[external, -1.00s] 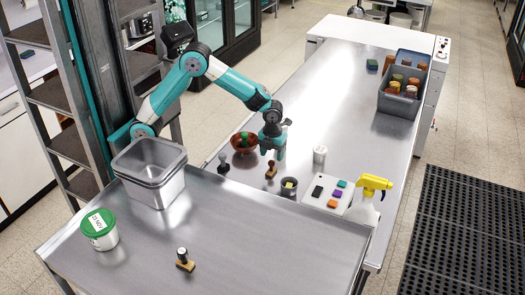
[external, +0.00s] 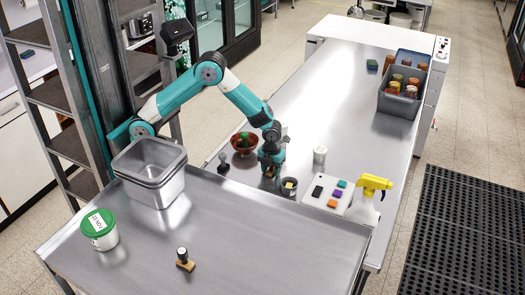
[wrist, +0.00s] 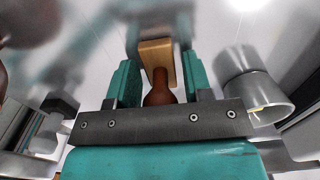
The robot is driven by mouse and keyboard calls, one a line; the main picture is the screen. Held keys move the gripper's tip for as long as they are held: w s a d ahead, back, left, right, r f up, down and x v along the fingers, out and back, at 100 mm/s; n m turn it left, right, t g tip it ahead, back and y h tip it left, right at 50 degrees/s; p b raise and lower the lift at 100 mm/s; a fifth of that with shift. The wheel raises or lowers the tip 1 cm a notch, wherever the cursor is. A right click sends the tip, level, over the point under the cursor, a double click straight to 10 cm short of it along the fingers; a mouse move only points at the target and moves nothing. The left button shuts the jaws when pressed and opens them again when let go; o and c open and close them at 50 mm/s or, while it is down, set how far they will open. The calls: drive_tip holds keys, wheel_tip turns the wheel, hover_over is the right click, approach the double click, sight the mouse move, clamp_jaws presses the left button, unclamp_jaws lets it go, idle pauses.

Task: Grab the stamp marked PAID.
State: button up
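A stamp with a reddish-brown handle (wrist: 159,94) and a tan wooden block (wrist: 155,62) lies between the fingers of my gripper (wrist: 160,76) in the wrist view. The fingers look open, one on each side of it, with a gap at the handle. In the external view my gripper (external: 270,162) is low over the table and mostly hides this stamp. A dark stamp (external: 223,164) stands to its left, and a black-handled stamp with a wooden base (external: 185,261) stands on the front table. I cannot read PAID on any of them.
A brown bowl (external: 242,147) is close behind left of my gripper. A grey cup (external: 289,187) is close on the right, also in the wrist view (wrist: 250,88).

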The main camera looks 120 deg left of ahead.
drive_tip(key=c, duration=0.7)
drive_tip(key=shift+o, duration=0.2)
drive_tip(key=shift+r, duration=0.2)
